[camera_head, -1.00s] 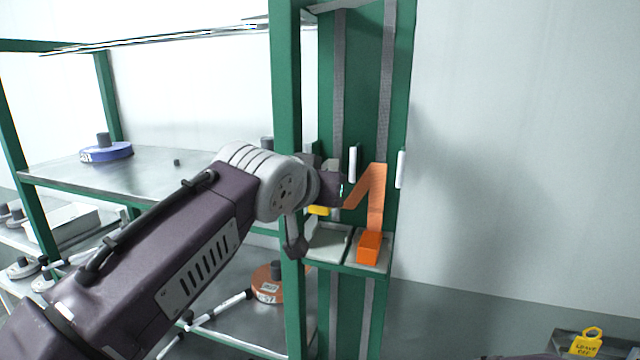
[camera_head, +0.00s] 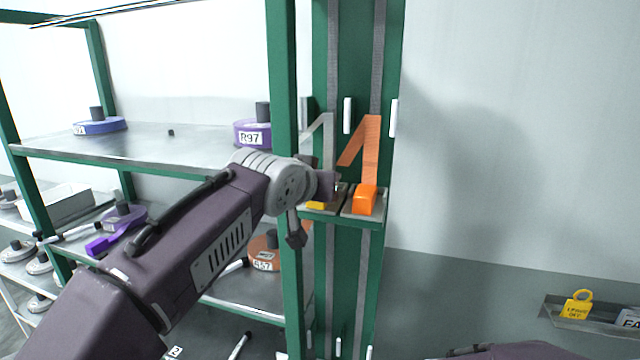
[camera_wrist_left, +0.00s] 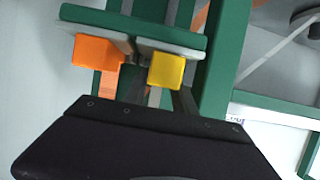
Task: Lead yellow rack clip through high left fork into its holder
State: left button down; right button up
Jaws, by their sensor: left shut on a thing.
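The yellow rack clip (camera_head: 317,205) is at the left holder plate, low beside my left gripper (camera_head: 331,188). In the left wrist view the yellow clip (camera_wrist_left: 165,70) shows in front of the holder plate (camera_wrist_left: 172,46), between my dark fingers. I cannot tell whether it is seated. My left gripper is shut on it. A pale webbing strip (camera_head: 325,135) runs from the left fork pegs down behind my gripper. The fork's white pegs (camera_head: 347,115) stick out of the green panel. My wrist hides most of the left holder. My right gripper is out of view.
An orange clip (camera_head: 365,200) with orange webbing (camera_head: 371,145) sits on the right holder plate. A green post (camera_head: 284,90) stands close left of my gripper. Shelves with a purple reel (camera_head: 252,133) lie left. A yellow tag (camera_head: 577,305) is at lower right.

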pick_arm(q)
jog(key=shift+a, duration=0.15)
jog(key=c, duration=0.9)
grip_release()
jog(key=shift+c, duration=0.2)
jog(key=shift+d, duration=0.2)
jog(key=shift+a, duration=0.1)
